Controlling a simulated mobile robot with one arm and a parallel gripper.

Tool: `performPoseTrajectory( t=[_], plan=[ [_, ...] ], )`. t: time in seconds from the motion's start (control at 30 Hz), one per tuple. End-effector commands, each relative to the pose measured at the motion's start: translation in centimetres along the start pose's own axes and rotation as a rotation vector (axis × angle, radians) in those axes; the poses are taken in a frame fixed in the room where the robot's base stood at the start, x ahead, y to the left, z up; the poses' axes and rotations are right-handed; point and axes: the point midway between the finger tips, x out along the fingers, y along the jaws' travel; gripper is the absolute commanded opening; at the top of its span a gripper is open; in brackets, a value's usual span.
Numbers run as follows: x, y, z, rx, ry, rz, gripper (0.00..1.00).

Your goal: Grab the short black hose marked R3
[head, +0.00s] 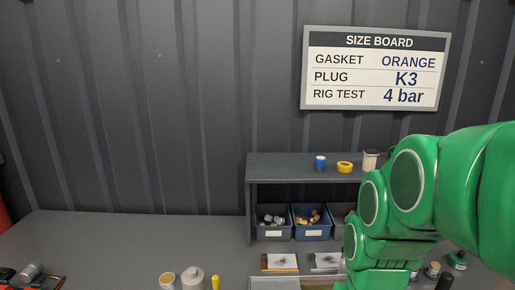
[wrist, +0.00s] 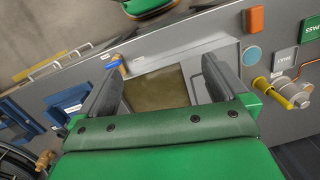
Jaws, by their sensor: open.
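My gripper (wrist: 160,76) shows in the wrist view with its two dark fingers spread wide and nothing between them. Beyond the fingers is a grey panel with a brownish window or recess (wrist: 158,88). A black hose-like curve (wrist: 14,154) with a brass-coloured end (wrist: 45,160) is cut off at the lower left of the wrist view, well to the left of my gripper. No R3 mark is readable, so I cannot tell whether this is the named hose. In the head view my green arm covers the right side, and no hose can be made out.
The head view shows a grey bench (head: 120,245), a shelf (head: 300,160) with small bins (head: 311,232), and a size board (head: 376,68) on the wall. The wrist view shows a yellow handle (wrist: 294,92) and orange block (wrist: 255,20) at right, and blue parts (wrist: 66,103) at left.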

Motion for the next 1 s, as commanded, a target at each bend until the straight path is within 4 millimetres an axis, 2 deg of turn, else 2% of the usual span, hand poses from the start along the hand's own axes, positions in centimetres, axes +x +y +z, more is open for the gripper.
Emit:
performPoseTrajectory(
  t=[0.03, 0.2, 0.3, 0.47, 0.77, 1.0],
  plan=[
    [0.8, 0.0, 1.5, -0.034, -0.009, 0.015, 1.00],
    [2.6, 0.3, 4.6, -0.118, -0.030, 0.050, 1.00],
    [3.2, 0.5, 5.6, -0.144, -0.038, 0.059, 1.00],
    [3.4, 0.5, 6.1, -0.158, -0.041, 0.064, 1.00],
    [3.4, 0.5, 6.0, -0.157, -0.041, 0.063, 0.58],
    [3.4, 0.5, 6.0, -0.156, -0.041, 0.063, 0.57]
  ],
)
